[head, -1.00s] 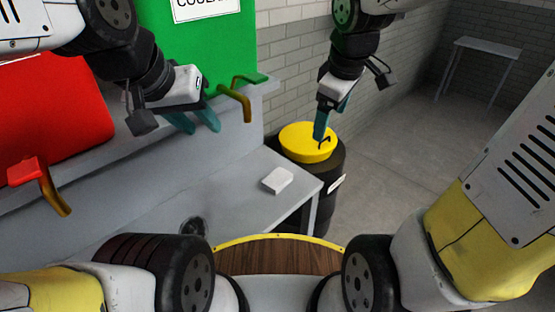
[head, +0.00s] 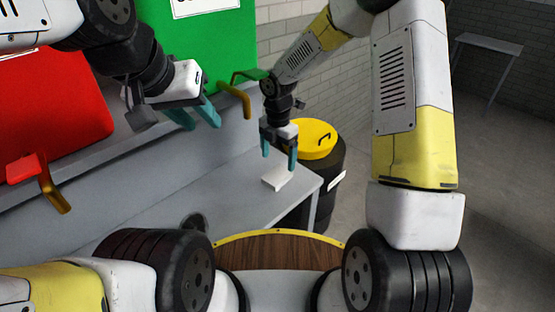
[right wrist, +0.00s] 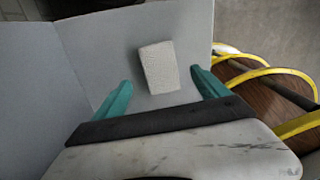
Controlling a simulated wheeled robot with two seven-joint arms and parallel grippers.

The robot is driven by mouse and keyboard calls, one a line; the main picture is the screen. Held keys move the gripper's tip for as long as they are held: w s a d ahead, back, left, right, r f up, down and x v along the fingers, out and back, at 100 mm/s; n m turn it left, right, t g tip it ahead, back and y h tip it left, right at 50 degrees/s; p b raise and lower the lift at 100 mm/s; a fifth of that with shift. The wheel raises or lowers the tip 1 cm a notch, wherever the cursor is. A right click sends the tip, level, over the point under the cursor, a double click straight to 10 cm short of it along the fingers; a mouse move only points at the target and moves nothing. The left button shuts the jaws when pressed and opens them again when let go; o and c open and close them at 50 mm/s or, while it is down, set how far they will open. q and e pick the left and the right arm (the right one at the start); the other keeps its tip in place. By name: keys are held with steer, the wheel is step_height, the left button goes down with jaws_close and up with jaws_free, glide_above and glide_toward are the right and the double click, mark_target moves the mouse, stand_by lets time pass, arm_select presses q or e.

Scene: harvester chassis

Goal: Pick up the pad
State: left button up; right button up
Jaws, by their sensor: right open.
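The pad is a small white block (head: 274,182) lying flat on the grey bench near its right front corner. In the right wrist view the pad (right wrist: 158,66) lies ahead of the fingertips, between their lines, with nothing gripping it. My right gripper (head: 278,162) is open and empty, pointing down just above the pad; its teal fingers (right wrist: 162,90) stand apart in the wrist view. My left gripper (head: 196,118) is at the upper left, over the bench's back ledge, with its two teal fingers apart and nothing seen between them.
The grey bench (head: 150,200) is mostly clear. A black barrel with a yellow lid (head: 312,134) stands beyond its right end. A red tank (head: 50,110) and a green tank (head: 215,50) with brass taps stand at the back.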

mark_target(277, 174)
steer(key=f, duration=0.6)
steer(key=shift+s+a, duration=0.15)
steer(key=shift+s, duration=0.05)
steer(key=c, duration=1.5)
steer(key=shift+o, duration=0.2)
steer(key=shift+r, duration=0.55)
step_height(277, 174, up, 2)
steer(key=shift+r, duration=0.1)
steer(key=shift+s+r, duration=0.2)
steer(key=shift+s, duration=0.5)
steer(key=s+r, duration=0.1)
steer(key=s, duration=1.3)
steer(key=shift+s, duration=0.35)
steer(key=shift+r, duration=0.1)
